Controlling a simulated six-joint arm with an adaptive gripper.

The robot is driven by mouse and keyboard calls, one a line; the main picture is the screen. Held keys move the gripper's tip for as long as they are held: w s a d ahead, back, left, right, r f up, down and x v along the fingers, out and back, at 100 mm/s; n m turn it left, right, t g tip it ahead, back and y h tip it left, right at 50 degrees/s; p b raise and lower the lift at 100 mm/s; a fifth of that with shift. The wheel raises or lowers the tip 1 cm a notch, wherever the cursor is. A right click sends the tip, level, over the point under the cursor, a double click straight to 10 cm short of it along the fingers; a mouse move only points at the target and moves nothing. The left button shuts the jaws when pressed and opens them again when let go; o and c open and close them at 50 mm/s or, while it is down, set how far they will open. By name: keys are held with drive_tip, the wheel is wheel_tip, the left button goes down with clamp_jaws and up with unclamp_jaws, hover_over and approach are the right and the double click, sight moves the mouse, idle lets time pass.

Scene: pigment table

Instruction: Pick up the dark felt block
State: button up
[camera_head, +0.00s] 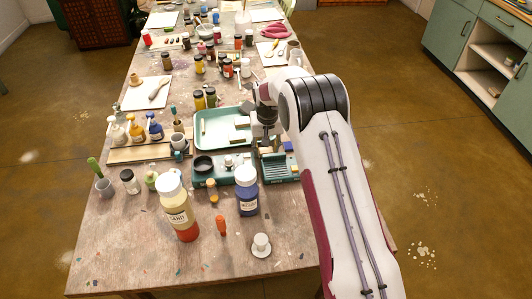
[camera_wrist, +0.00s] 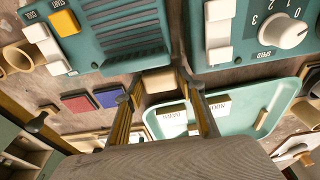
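I cannot clearly make out a dark felt block in either view. My gripper (camera_head: 265,138) points down just right of the teal tray; in the wrist view its two fingers (camera_wrist: 161,84) stand apart. A tan block (camera_wrist: 158,82) shows between the fingertips; I cannot tell whether they touch it, and its underside is hidden. The tray (camera_head: 203,128) holds pale blocks (camera_head: 242,122); two with printed labels (camera_wrist: 172,122) show behind the fingers in the wrist view. My wrist hides part of the area below it in the head view.
Teal devices (camera_head: 279,166) with buttons and a dial (camera_wrist: 292,32) stand close in front of my gripper. Red and blue pads (camera_wrist: 76,103) lie beside it. The table's right edge is under my arm.

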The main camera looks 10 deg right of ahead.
sight(266, 150)
drive_tip(key=c, duration=0.6)
drive_tip(key=shift+r, duration=0.2)
wheel_tip(266, 150, up, 10)
drive_tip(key=shift+f, duration=0.15)
idle(0.4)
idle(0.4)
